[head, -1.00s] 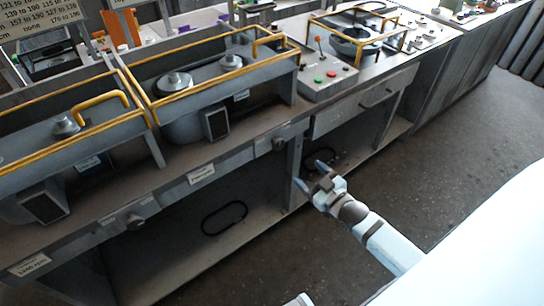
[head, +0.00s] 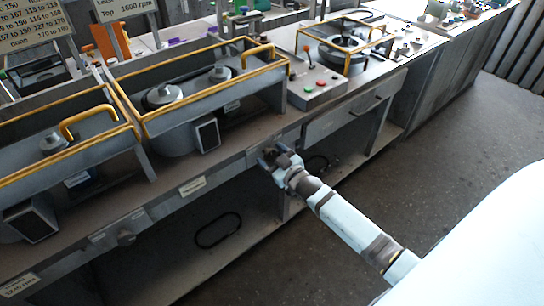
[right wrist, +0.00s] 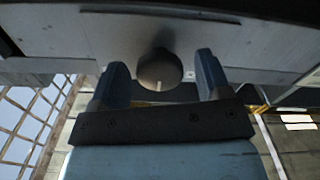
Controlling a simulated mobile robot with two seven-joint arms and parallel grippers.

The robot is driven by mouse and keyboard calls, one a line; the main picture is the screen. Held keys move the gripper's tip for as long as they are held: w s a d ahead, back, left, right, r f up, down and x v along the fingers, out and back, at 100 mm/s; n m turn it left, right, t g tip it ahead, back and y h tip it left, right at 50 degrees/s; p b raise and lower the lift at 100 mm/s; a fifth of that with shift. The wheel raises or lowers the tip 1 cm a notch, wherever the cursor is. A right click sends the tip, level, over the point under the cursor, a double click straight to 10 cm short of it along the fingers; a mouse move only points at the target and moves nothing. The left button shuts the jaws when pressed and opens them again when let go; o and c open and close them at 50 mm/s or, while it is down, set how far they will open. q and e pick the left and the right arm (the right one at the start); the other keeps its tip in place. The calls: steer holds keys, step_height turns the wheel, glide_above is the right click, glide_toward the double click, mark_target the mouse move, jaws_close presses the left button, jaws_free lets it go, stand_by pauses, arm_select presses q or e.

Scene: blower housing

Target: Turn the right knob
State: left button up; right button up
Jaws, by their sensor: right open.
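The right knob (right wrist: 160,70) is a dark round knob with a light mark, on the grey front panel of the bench (right wrist: 210,35). In the right wrist view it lies between the two blue fingers of my right gripper (right wrist: 160,85), with a gap on each side. My right gripper (head: 272,156) is open at the bench's front panel in the head view. There it mostly hides the right knob. The left knob (head: 126,239) sits further left on the same panel. My left gripper is not in view.
Yellow-railed housings (head: 205,95) stand on the bench top. A control box (head: 316,86) with coloured buttons and a drawer (head: 345,115) are to the right. Below the panel is an open shelf with a black loop (head: 218,230). The floor (head: 455,140) in front is clear.

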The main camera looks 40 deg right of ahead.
steer(key=shift+c, duration=0.5)
steer(key=c, duration=0.8)
steer(key=shift+c, duration=0.2)
